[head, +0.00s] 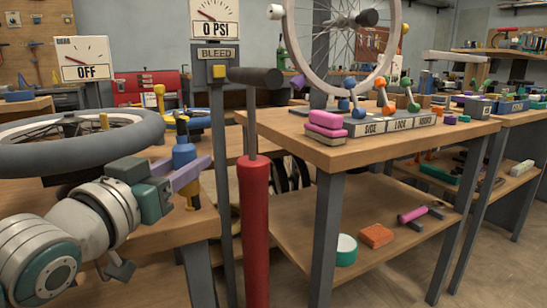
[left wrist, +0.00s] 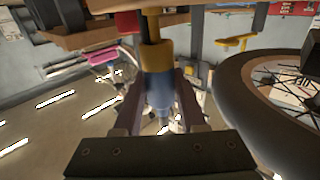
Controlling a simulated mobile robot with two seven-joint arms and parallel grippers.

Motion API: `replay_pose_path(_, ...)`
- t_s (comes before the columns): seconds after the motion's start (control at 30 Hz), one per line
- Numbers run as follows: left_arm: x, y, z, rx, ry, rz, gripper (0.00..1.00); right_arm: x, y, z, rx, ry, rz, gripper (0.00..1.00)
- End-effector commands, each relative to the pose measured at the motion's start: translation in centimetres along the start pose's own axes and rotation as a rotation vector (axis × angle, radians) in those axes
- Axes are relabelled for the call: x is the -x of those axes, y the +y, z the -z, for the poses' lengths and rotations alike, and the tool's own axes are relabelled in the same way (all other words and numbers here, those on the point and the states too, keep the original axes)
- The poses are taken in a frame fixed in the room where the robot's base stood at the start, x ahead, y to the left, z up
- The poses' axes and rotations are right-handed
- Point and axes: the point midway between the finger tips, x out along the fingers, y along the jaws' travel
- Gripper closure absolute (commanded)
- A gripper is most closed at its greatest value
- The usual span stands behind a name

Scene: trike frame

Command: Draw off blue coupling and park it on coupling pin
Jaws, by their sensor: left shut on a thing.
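The blue coupling (head: 184,156) is upright at the front edge of the left table, with a brass-coloured end. It also shows in the left wrist view (left wrist: 158,92), in line with a brass-coloured piece. My left gripper (head: 190,168) is shut on the coupling, its purple fingers on either side of the blue body. In the left wrist view the fingers (left wrist: 160,82) flank it closely. I cannot tell whether the coupling is still seated on something. I cannot make out the coupling pin for certain. My right gripper is not in view.
A large tyre (head: 80,140) lies flat beside my left arm. A red pump (head: 255,225) with a dark handle and the BLEED post (head: 218,53) stand just right of the coupling. A wooden bench (head: 300,133) with labelled blocks is further right. A gauge reads 0 PSI.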

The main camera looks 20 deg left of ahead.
Motion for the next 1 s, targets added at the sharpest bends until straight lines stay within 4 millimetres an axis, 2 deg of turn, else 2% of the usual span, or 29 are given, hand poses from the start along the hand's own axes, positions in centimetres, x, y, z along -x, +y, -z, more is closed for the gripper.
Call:
replay_pose_path(0.87, 0.0, 0.0, -2.2, 0.000, 0.002, 0.000, 1.00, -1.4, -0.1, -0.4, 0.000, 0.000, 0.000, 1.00)
replay_pose_path(0.9, 0.0, 0.0, -2.1, 0.000, 0.002, 0.000, 0.56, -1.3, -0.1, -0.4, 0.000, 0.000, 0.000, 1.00)
replay_pose_path(1.0, 0.0, 0.0, -2.1, 0.000, 0.002, 0.000, 0.45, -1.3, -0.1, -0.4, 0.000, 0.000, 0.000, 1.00)
